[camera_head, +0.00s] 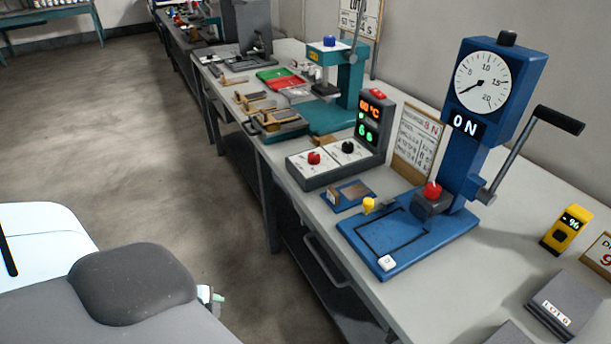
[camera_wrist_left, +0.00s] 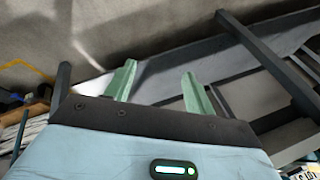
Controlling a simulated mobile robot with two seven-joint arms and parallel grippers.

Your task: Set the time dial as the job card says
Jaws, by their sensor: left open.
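A dark control box (camera_head: 335,163) on the bench has a red knob (camera_head: 314,158) and a black knob (camera_head: 348,147). I cannot tell which knob is the time dial. Its upright display (camera_head: 374,120) shows red figures with °C above green figures. A job card (camera_head: 416,140) with a red "9 N" stands behind it; its small print is unreadable. My left gripper (camera_head: 212,299) is low at the left, off the bench and apart from the box. In the left wrist view its two green fingers (camera_wrist_left: 157,78) are spread with nothing between them. My right gripper is out of view.
A blue press (camera_head: 480,130) with a round gauge and side lever stands right of the box. A blue plate (camera_head: 348,195) lies in front of the box. A teal press (camera_head: 347,90) and trays are farther left. A yellow meter (camera_head: 567,230) stands at right. The floor is clear.

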